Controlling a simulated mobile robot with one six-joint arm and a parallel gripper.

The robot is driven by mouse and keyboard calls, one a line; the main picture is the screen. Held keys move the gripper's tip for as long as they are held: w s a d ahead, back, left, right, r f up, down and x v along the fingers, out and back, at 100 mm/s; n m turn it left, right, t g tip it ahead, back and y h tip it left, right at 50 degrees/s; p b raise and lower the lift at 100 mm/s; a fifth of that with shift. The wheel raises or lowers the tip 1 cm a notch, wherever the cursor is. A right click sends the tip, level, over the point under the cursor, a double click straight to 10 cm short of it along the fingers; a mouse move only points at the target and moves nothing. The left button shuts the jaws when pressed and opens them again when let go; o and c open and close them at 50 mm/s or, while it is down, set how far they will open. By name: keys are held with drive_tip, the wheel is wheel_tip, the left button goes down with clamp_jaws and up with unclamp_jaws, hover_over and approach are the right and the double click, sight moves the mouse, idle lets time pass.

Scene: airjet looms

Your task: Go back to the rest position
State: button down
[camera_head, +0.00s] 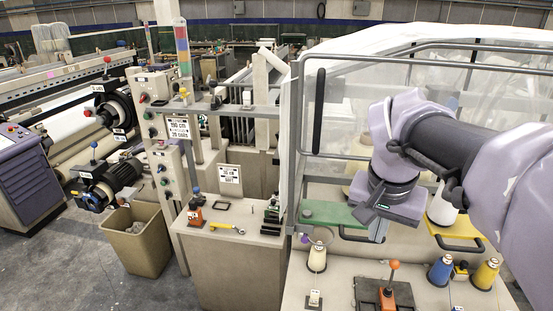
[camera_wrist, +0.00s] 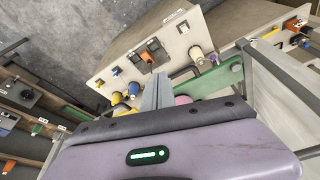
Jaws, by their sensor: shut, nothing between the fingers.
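My gripper (camera_head: 378,230) hangs from my lilac and black arm at the right of the head view, pointing down over the bench with cones. Its grey fingers are together with nothing between them. In the wrist view the fingers (camera_wrist: 158,90) show as a narrow grey wedge above the lilac gripper housing. The green plate (camera_head: 332,213) is close to the left of the fingers in the head view. A white cone (camera_head: 442,208) stands to the right, partly hidden by my arm.
The bench carries a cream cone (camera_head: 317,257), an orange-handled lever (camera_head: 391,282), a blue cone (camera_head: 440,271) and a yellow cone (camera_head: 485,274). A clear guard with grey rails (camera_head: 420,47) stands behind my arm. A beige bin (camera_head: 138,240) stands on open floor at left.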

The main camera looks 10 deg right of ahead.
drive_tip(key=s+a+f+n+t+y+b, duration=0.1)
drive_tip(key=s+a+f+b, duration=0.3)
drive_tip(key=f+b, duration=0.5)
drive_tip(key=s+a+f+n+t+y+b, duration=0.1)
drive_tip(key=s+a+f+b, duration=0.3)
drive_tip(key=f, duration=0.9)
drive_tip(key=s+a+f+n+t+y+b, duration=0.1)
drive_tip(key=s+a+f+b, duration=0.3)
drive_tip(key=a+f+b, duration=0.5)
wheel_tip(320, 180, down, 2)
drive_tip(key=y+b, duration=0.1)
drive_tip(key=b, duration=0.4)
drive_tip(key=shift+s+n+b, duration=0.3)
drive_tip(key=shift+n, duration=0.1)
drive_tip(key=shift+a+f, duration=0.1)
